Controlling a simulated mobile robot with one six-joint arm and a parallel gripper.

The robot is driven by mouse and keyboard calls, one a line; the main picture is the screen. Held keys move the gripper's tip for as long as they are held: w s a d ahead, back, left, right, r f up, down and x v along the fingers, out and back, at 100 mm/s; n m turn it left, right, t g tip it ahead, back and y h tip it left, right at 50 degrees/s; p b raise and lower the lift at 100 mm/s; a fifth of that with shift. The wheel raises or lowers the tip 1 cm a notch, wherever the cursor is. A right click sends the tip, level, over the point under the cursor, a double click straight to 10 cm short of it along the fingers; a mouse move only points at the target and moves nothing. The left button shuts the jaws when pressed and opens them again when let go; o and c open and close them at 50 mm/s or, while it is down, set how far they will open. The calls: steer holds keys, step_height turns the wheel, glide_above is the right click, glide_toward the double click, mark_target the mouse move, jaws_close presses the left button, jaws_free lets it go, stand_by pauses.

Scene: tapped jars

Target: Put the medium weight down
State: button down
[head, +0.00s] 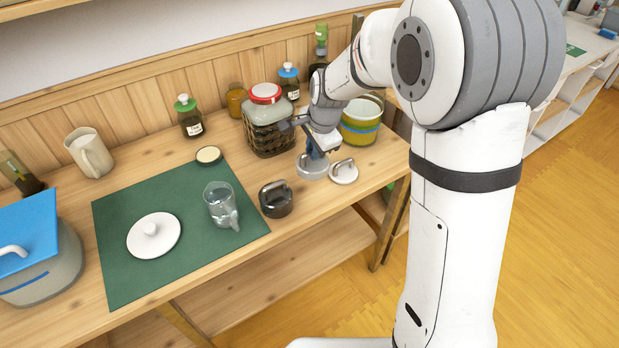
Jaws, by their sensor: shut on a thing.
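My gripper (315,152) points down near the table's front edge and is shut on the handle of a grey round weight (312,168), which I take for the medium weight. The fingers hide most of its handle. The grey weight is upright, at or just above the wooden table; I cannot tell if its base touches. A white weight (344,174) with a loop handle stands close on its right. A dark weight (276,202) with a handle stands to its left, apart from it.
A large red-lidded jar (266,122) stands just behind the gripper, and a yellow-green pot (361,128) behind right. A glass jug (220,205) and white lid (154,236) are on the green mat (120,275). Bare wood lies between the dark and grey weights.

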mark_target(314, 164)
step_height(314, 164, down, 7)
steer(key=shift+a+f, duration=0.1)
steer(key=shift+f, duration=0.1)
stand_by(0.3)
steer(key=shift+f, duration=0.15)
steer(key=c, duration=1.4)
jaws_free()
steer(key=shift+s, duration=0.1)
steer(key=shift+c, duration=0.2)
steer(key=shift+r, duration=0.45)
steer(key=v, duration=1.1)
steer(key=shift+s+r, duration=0.2)
steer(key=shift+r, duration=0.05)
